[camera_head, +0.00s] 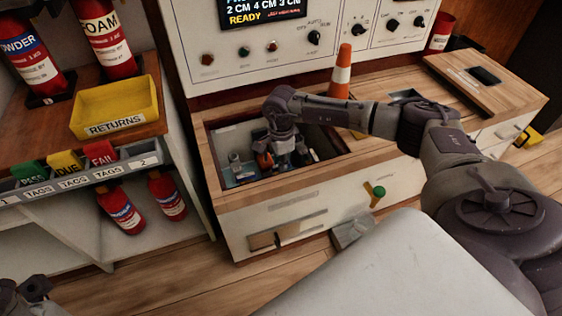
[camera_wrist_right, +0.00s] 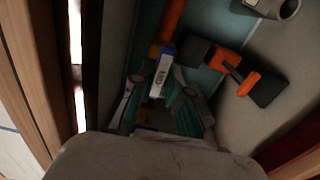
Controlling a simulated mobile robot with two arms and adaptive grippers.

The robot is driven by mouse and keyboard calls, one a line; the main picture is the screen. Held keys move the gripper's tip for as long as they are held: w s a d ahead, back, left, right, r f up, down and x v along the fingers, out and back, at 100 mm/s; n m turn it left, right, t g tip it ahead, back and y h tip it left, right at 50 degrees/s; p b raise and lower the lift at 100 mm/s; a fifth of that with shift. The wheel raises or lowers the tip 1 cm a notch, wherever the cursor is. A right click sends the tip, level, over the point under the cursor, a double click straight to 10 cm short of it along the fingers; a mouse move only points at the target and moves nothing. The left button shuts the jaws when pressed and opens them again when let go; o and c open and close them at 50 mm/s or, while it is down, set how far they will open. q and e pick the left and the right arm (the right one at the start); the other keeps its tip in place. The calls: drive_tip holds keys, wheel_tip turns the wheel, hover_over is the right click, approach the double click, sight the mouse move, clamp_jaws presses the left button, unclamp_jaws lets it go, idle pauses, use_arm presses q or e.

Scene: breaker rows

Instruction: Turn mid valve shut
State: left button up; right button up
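My right gripper (camera_head: 283,155) reaches down into an open recess in the wooden-topped bench. In the right wrist view the two fingers (camera_wrist_right: 158,85) stand apart, one on each side of a small blue-and-white label reading MID (camera_wrist_right: 160,80). An orange bar (camera_wrist_right: 172,20) runs up from beside the label; it appears to be the mid valve's handle, and its lower part is hidden. I cannot tell whether the fingers touch it. A black part with an orange lever (camera_wrist_right: 240,78) lies to the right. Part of my left gripper (camera_head: 22,290) shows at the lower left corner.
The recess has a wooden rim (camera_head: 212,165) close around my right wrist. An orange-and-white cone (camera_head: 342,72) stands behind it. A grey pipe end (camera_wrist_right: 288,8) shows inside the recess. A yellow returns tray (camera_head: 112,122) and red extinguishers (camera_head: 108,40) are on the left.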

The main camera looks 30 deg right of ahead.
drive_tip(key=o, duration=0.4)
wheel_tip(320, 180, up, 12)
idle(0.5)
idle(0.3)
